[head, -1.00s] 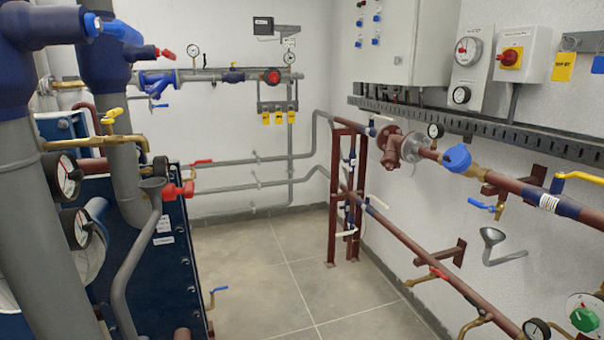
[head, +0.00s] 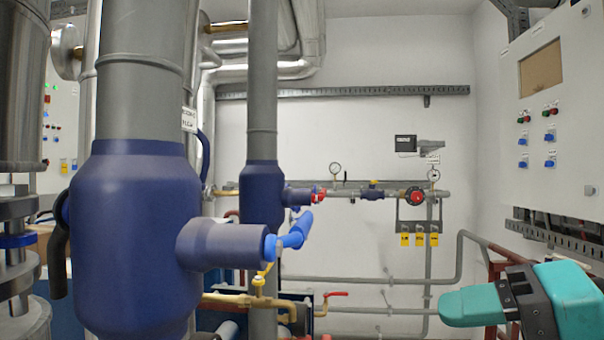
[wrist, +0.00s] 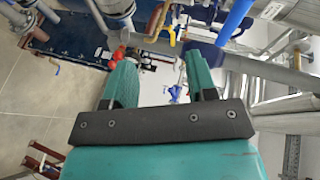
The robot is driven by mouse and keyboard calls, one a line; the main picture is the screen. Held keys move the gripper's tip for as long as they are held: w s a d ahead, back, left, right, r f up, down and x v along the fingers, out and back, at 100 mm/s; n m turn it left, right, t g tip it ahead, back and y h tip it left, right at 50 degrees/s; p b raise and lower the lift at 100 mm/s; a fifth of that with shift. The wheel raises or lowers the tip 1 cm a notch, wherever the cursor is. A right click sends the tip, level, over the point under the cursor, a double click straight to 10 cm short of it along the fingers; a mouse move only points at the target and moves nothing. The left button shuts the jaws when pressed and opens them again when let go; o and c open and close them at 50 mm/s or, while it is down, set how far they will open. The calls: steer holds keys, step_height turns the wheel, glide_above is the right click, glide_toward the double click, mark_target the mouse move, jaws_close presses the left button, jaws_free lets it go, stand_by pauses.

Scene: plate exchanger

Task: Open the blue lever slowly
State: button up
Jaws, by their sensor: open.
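A blue lever (head: 295,232) sticks out at the right end of a navy branch (head: 225,245) on a thick grey pipe in the head view. A blue bar that looks like a lever (wrist: 235,20) shows at the top of the wrist view; I cannot tell for sure that it is the same one. My gripper (head: 447,306) is to the right of and below the lever in the head view, apart from it. In the wrist view, its two teal fingers (wrist: 158,60) are spread with nothing held between them.
A yellow-handled valve (head: 260,280) sits just below the blue lever. A red handle (head: 335,295) is further right. A second navy-sleeved pipe (head: 262,200) stands behind the lever. A control cabinet (head: 560,90) hangs on the right wall. Free space lies between my gripper and the lever.

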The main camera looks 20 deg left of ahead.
mark_target(310, 225)
step_height(310, 225, up, 8)
steer(key=w+a+m+y+p, duration=0.2)
steer(key=w+m+y, duration=0.1)
steer(key=shift+t, duration=0.4)
steer(key=a+p, duration=0.2)
steer(key=a, duration=0.3)
steer(key=w+a+p, duration=0.1)
steer(key=a+p, duration=0.1)
steer(key=a, duration=0.3)
steer(key=a+p, duration=0.2)
steer(key=a, duration=0.3)
steer(key=shift+w+a, duration=0.1)
steer(key=shift+w, duration=0.3)
steer(key=shift+w+a+p, duration=0.1)
steer(key=shift+a+p, duration=0.25)
steer(key=shift+a, duration=0.05)
steer(key=shift+f, duration=0.1)
jaws_close()
